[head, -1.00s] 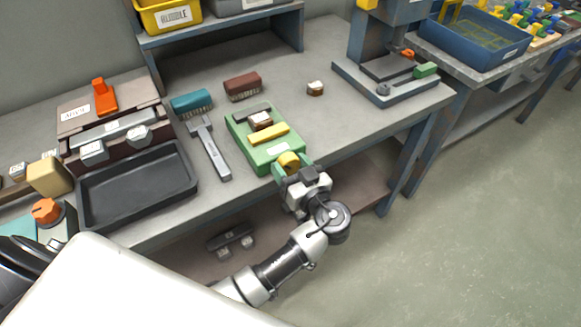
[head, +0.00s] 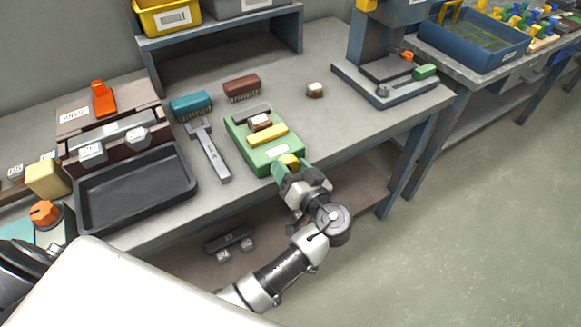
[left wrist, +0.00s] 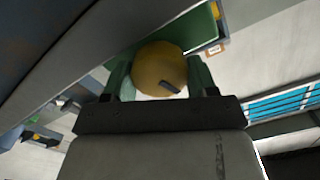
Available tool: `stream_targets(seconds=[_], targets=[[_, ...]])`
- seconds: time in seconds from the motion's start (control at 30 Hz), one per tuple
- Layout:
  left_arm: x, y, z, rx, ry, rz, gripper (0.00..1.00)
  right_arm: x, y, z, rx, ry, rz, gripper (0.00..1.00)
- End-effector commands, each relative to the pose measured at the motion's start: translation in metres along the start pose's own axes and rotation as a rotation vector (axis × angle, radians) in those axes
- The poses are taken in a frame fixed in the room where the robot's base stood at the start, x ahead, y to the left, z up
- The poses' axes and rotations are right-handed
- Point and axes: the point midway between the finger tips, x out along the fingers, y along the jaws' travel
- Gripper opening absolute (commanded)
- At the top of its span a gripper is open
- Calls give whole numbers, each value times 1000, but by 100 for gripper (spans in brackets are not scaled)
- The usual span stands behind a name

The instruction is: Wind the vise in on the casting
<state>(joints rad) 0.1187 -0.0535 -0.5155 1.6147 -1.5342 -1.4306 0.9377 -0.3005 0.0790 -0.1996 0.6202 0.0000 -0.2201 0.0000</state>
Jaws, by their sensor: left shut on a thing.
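The green vise (head: 262,155) sits at the front edge of the bench, with a dark fixed jaw (head: 252,113) at its back and a yellow moving jaw (head: 267,135) in front. The casting (head: 260,122), a small brown and white block, lies between the jaws. I cannot tell whether the yellow jaw touches it. My left gripper (head: 285,167) is shut on the vise's yellow knob (head: 289,160) at the front. In the left wrist view the round knob (left wrist: 159,68) sits between the green fingers. My right gripper is not in view.
A grey-handled tool (head: 210,152), a teal brush (head: 191,104) and a dark red brush (head: 242,88) lie left of and behind the vise. A black tray (head: 135,192) stands at left. Another small block (head: 315,90) lies behind right.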

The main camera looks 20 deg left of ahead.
Motion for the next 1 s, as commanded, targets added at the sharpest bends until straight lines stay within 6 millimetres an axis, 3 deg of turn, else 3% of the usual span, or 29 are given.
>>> stream_targets(seconds=[0.1, 0.13, 0.27, 0.67, 1.0], targets=[[0, 0, 1, 0, -1, 1, 34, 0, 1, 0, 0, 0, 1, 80], [0, 0, 1, 0, -1, 1, 62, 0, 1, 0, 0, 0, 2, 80], [0, 0, 0, -1, -1, 1, 82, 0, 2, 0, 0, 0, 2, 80], [0, 0, 0, -36, 0, 1, 83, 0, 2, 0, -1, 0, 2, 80], [0, -2, -2, -395, 1, 0, 83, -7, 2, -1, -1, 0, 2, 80]])
